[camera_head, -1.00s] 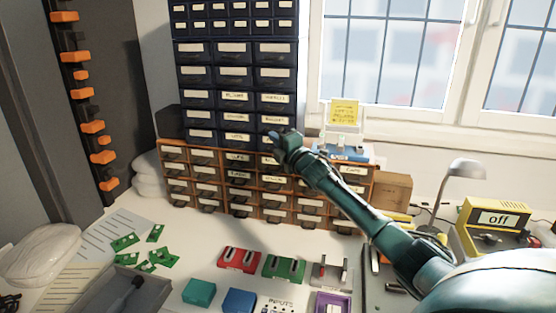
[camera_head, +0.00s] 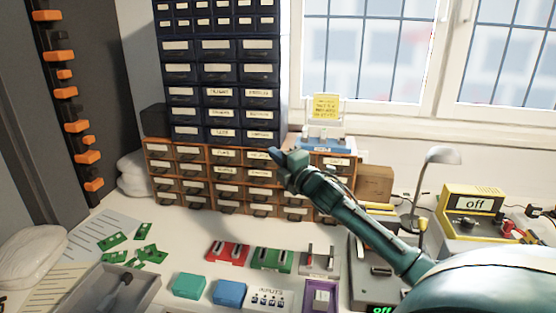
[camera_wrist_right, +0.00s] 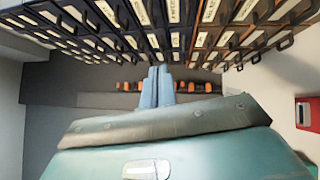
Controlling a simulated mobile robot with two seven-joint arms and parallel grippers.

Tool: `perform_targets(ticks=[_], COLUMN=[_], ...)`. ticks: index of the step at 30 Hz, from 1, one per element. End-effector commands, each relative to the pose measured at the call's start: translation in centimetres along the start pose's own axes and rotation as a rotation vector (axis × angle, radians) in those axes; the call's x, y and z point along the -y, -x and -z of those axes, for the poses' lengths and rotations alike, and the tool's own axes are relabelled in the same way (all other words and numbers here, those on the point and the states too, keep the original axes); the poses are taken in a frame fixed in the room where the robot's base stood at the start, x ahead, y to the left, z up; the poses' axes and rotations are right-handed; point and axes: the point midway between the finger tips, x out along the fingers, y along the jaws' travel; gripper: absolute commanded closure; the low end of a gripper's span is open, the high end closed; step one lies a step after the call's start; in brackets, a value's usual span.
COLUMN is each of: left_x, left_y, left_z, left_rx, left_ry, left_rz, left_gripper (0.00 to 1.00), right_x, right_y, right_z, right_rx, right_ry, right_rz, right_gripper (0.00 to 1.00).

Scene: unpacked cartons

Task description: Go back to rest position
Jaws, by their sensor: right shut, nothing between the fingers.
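My right gripper (camera_head: 275,155) is at the end of the teal arm that comes in from the right in the head view. It is in front of the wooden drawer cabinet (camera_head: 204,170). In the right wrist view its two blue fingers (camera_wrist_right: 158,88) are together with nothing between them. Whether the fingertips touch the drawers cannot be told from the head view. My left gripper does not show in any view.
A dark drawer cabinet (camera_head: 218,75) stands on the wooden one. On the bench are a red block (camera_head: 228,253), a green block (camera_head: 272,258), a grey tray (camera_head: 112,297), green circuit boards (camera_head: 112,241), a yellow device (camera_head: 470,212) reading "off" and a lamp (camera_head: 440,157).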

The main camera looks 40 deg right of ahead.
Motion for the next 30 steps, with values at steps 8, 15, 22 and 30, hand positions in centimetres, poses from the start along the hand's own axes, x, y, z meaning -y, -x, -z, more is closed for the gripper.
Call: perform_targets(ticks=[8,15,22,30], left_x=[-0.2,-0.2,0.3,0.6], left_y=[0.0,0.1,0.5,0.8], left_z=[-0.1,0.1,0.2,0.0], left_rx=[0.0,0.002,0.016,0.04], left_ry=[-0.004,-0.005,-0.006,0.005], left_rz=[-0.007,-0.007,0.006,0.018], left_gripper=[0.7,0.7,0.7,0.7], right_x=[-0.1,3.9,14.1,20.6], right_y=[0.6,2.2,10.3,24.7], right_z=[0.0,3.2,13.5,25.8], right_rx=[0.0,-0.033,-0.08,0.025], right_ry=[0.001,-0.115,-0.53,-1.121], right_rz=[0.0,0.075,0.328,0.664], right_gripper=[1.0,1.0,1.0,1.0])
